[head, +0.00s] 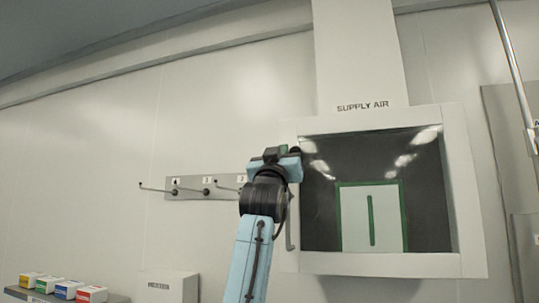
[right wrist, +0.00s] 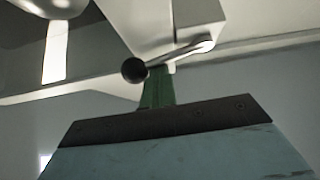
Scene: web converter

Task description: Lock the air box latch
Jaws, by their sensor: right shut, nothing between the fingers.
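The air box (head: 456,200) is a white wall-mounted box with a dark window, under the words SUPPLY AIR. In the right wrist view its latch is a metal lever (right wrist: 186,53) ending in a black ball knob (right wrist: 134,70). In the head view my right gripper (head: 282,151) is at the box's upper left edge and hides most of the latch. In the right wrist view the gripper's green fingers (right wrist: 158,88) are shut and empty, close by the knob and lever. I cannot tell whether they touch. My left gripper is not in view.
A grey vertical handle (head: 290,230) is on the box's left side, below my gripper. A numbered plate with rods (head: 190,187) is on the wall to the left. Several coloured boxes (head: 66,289) stand at the lower left. A pole (head: 513,70) is on the right.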

